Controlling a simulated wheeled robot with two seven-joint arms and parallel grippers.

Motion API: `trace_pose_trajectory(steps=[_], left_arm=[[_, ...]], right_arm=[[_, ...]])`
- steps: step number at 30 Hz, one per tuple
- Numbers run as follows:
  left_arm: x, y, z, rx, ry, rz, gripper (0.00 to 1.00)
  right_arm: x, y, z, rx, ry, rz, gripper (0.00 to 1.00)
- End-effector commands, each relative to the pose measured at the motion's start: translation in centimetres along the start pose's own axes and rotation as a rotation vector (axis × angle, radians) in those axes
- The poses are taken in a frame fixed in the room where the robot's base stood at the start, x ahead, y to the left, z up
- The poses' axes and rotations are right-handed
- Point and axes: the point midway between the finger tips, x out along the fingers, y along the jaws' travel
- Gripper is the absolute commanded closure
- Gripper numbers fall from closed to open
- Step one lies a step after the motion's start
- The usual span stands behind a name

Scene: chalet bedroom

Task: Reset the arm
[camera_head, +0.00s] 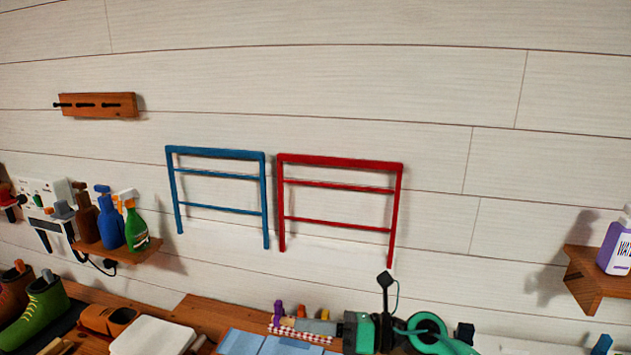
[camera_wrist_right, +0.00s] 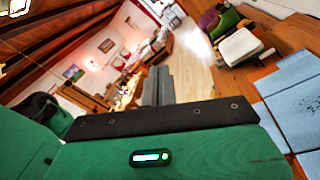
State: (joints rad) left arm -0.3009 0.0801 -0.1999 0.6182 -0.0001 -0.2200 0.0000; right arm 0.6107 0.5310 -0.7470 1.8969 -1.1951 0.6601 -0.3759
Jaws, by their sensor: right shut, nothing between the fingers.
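My right gripper (camera_head: 302,324) is low in the middle of the head view, with its grey fingers pointing left from the green and black wrist. In the right wrist view its two grey fingers (camera_wrist_right: 158,86) lie together, shut, with nothing between them. It is over or near the wooden surface (camera_head: 215,314); the height above it is hard to tell. My left gripper is not in view.
Blue folded cloth (camera_head: 262,343) and a white pad (camera_head: 152,337) lie near the gripper. Green boots (camera_head: 42,312) stand at left. Spray bottles (camera_head: 136,226) stand on a wall shelf. Blue (camera_head: 217,174) and red (camera_head: 340,184) racks hang on the wall. A purple bottle (camera_head: 616,247) stands right.

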Motion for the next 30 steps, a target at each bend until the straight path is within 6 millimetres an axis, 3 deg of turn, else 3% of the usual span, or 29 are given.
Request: trace_pose_trajectory(steps=[4,8,11,14,17,23,27,30], left_arm=[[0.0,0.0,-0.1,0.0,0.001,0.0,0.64],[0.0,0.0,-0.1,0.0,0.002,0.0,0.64],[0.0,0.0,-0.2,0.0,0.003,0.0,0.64],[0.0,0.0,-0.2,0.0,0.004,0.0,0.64],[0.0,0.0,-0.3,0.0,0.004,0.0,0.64],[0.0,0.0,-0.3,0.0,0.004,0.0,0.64],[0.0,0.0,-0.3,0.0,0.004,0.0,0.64],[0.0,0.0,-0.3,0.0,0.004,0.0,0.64]], right_arm=[[-0.8,1.4,2.2,0.263,-0.348,0.039,1.0],[-3.6,0.7,3.6,0.515,-0.643,0.033,1.0],[-6.6,-0.8,3.5,0.722,-0.86,0.008,1.0],[-10.1,-2.7,2.0,0.935,-1.067,-0.038,1.0],[-13.6,-4.6,-0.9,1.153,-1.264,-0.104,1.0],[-20.1,-6.8,-10.3,1.587,-1.622,-0.302,1.0],[-23.4,-5.9,-18.4,1.873,-1.828,-0.489,1.0],[-24.8,-4.3,-23.2,2.03,-1.932,-0.62,1.0]])
